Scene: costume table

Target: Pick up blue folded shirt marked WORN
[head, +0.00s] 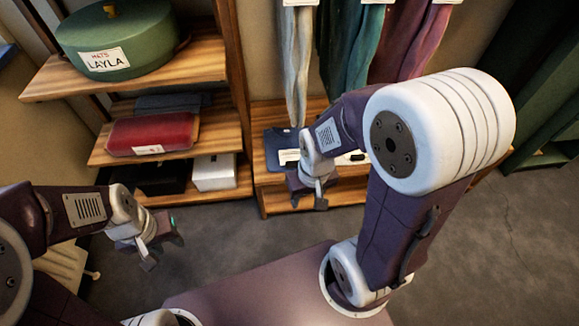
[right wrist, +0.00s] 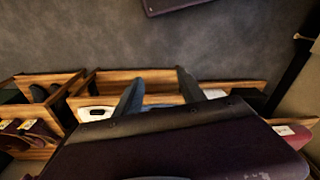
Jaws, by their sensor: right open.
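The blue folded shirt (head: 276,143) lies on the low wooden bench under the hanging clothes in the head view. A white label shows on its front part, but I cannot read it. My right gripper (head: 307,192) is in front of the bench, close to the shirt, and partly covers the view of it. Its two fingers (right wrist: 160,90) stand apart in the right wrist view, with nothing clearly held between them. My left gripper (head: 158,245) hangs over the floor at the lower left, away from the shirt. Its fingers are too unclear to judge.
A wooden shelf unit (head: 150,76) at left holds a green hat box (head: 117,38), a red folded item (head: 152,130) and a white box (head: 214,172). Clothes (head: 347,45) hang above the bench. Grey floor (head: 470,240) is clear at right.

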